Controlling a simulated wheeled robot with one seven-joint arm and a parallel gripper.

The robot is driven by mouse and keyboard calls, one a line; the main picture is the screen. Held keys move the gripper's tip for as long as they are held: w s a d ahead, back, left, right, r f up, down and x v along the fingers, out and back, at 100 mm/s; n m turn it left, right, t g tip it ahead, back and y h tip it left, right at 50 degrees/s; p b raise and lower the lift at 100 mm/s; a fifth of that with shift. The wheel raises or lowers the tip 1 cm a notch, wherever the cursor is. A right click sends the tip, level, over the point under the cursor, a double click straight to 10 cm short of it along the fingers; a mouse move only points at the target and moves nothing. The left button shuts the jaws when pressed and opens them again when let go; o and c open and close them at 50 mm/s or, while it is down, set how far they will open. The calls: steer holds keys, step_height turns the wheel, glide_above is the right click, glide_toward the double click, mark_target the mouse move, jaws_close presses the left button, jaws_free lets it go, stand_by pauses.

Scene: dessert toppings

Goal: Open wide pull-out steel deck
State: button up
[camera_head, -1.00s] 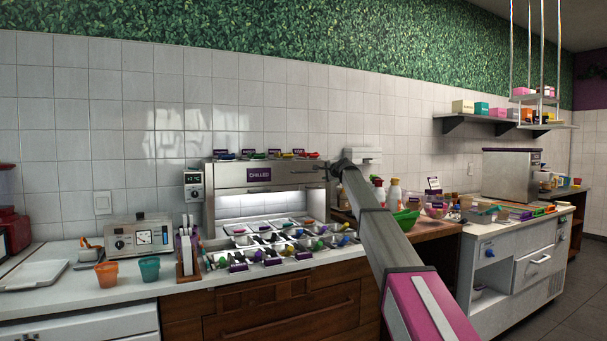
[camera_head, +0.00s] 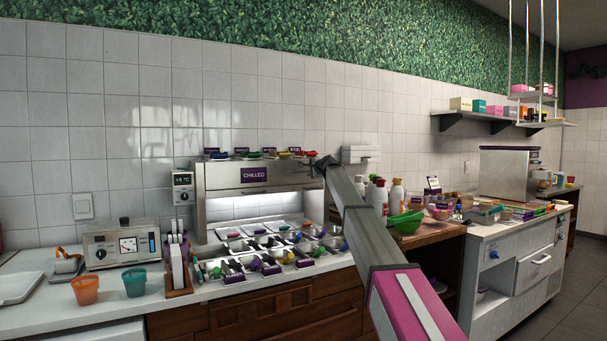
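A steel chilled unit (camera_head: 222,178) with a purple "CHILLED" label and a lit opening stands on the counter at centre left. In front of its opening lie rows of small steel trays (camera_head: 236,246) with coloured toppings and spoons. I cannot tell where a pull-out deck begins or whether it is extended. My arm reaches up from the lower right, with my gripper (camera_head: 322,164) in front of the unit's upper right corner. The gripper is small and dark, no held object is visible, and contact is unclear.
Orange (camera_head: 86,290) and teal (camera_head: 134,282) cups and a steel appliance (camera_head: 122,244) stand left of the trays. A green bowl (camera_head: 405,223) and bottles (camera_head: 396,196) are right of my arm. Wooden drawers (camera_head: 262,309) lie below. Floor (camera_head: 575,275) is clear at right.

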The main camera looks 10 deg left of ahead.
steer(key=x, duration=0.7)
steer(key=shift+w+a, duration=0.15)
steer(key=shift+w, duration=0.15)
steer(key=shift+s+f, duration=0.1)
jaws_close()
